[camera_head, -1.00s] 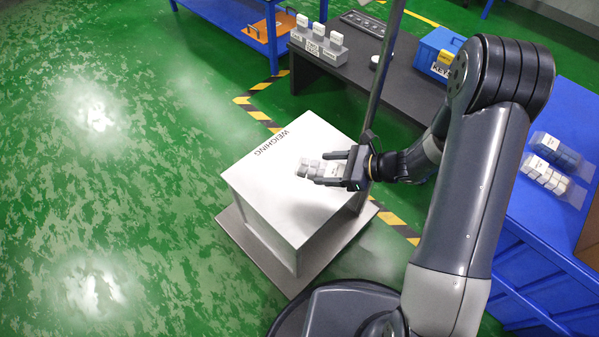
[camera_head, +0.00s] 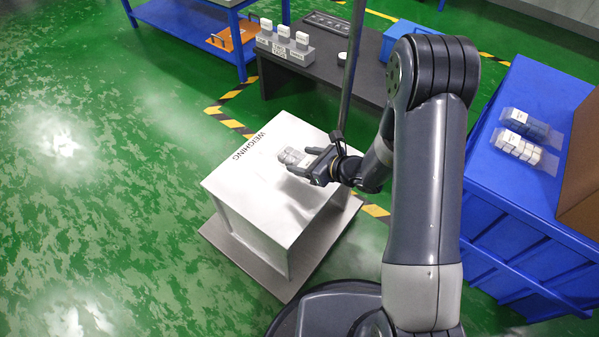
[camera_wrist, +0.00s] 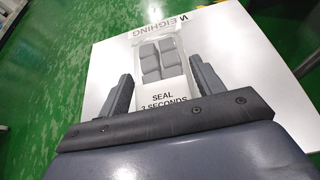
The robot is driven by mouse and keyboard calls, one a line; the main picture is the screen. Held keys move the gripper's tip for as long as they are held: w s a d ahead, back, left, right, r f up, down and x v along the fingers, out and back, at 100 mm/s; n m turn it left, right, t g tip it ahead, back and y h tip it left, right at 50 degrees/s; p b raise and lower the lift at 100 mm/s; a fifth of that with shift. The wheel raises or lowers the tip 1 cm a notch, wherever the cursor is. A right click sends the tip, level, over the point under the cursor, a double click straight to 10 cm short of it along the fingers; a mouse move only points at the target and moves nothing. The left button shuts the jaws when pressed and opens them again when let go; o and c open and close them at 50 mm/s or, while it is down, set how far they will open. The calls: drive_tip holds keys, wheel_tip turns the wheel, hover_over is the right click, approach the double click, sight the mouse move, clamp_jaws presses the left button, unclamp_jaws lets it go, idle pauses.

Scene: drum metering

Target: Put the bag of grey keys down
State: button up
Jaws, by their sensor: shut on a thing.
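The bag of grey keys (camera_head: 292,156) is a clear pouch with grey blocks in two rows. In the wrist view the bag (camera_wrist: 160,62) lies between the two fingers, with a white label reading "SEAL 3 SECONDS" nearest the palm. My gripper (camera_head: 303,165) is shut on the bag, over the far part of the white box top marked WEIGHING (camera_head: 240,190). Whether the bag touches that top or hangs just above it, I cannot tell. The fingers of my gripper (camera_wrist: 160,80) also show in the wrist view.
A thin upright post (camera_head: 350,75) stands close beyond my gripper. A dark table (camera_head: 300,85) with labelled white blocks is behind. A blue bench (camera_head: 480,165) at right carries two other clear bags (camera_head: 520,145). The near-left part of the box top is bare.

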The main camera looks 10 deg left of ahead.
drive_tip(key=shift+f+b, duration=0.6)
drive_tip(key=shift+f, duration=1.85)
drive_tip(key=shift+f, duration=0.15)
drive_tip(key=o, duration=1.1)
drive_tip(key=p+v, duration=0.2)
drive_tip(key=v, duration=1)
